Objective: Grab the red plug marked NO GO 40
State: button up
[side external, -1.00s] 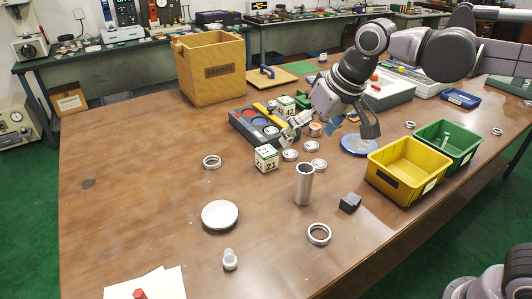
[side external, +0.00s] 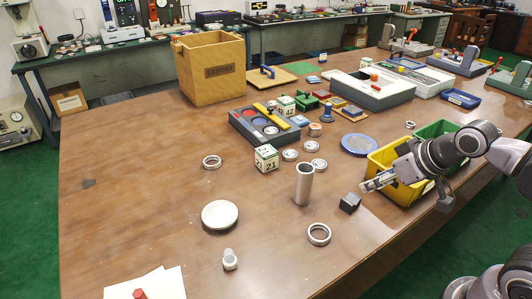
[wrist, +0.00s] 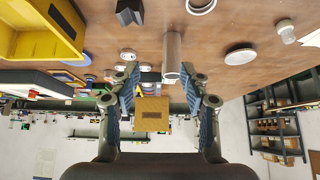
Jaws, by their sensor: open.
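A small red piece (side external: 140,294) stands on white paper (side external: 165,284) at the near left corner of the table, cut by the bottom edge of the side view. No marking on it is readable, so I cannot tell if it is the NO GO 40 plug. My gripper (side external: 372,185) is at the right, over the near side of the yellow bin (side external: 378,158) and beside a dark block (side external: 349,202), far from the red piece. In the wrist view my gripper (wrist: 160,75) has its fingers apart with nothing between them.
A grey upright tube (side external: 304,186), a metal ring (side external: 319,234), a white dish (side external: 220,214) and a small white-capped bottle (side external: 230,260) stand between gripper and paper. A numbered cube (side external: 266,158) is further back. The left of the table is mostly clear.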

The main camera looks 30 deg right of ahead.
jog(key=shift+w+a, duration=0.1)
jog(key=w+a+r+n+g+y, duration=0.15)
jog(key=w+a+r+n, duration=0.25)
jog(key=w+a, duration=0.4)
jog(key=n+g+y, duration=0.3)
jog(key=n+g, duration=0.2)
jog(key=n, duration=0.6)
send_near(142, 292)
jog(key=a+f, duration=0.1)
jog(key=shift+t, duration=0.25)
jog(key=x, duration=0.4)
jog(key=shift+s+a+f, duration=0.1)
jog(key=shift+s+f, duration=0.25)
jog(key=shift+w+d+x, duration=0.1)
jog(key=shift+d+x, duration=0.05)
jog(key=shift+x, duration=1.4)
jog(key=shift+w+d+x, duration=0.1)
jog(key=shift+x, duration=1.5)
jog(key=shift+f, duration=0.1)
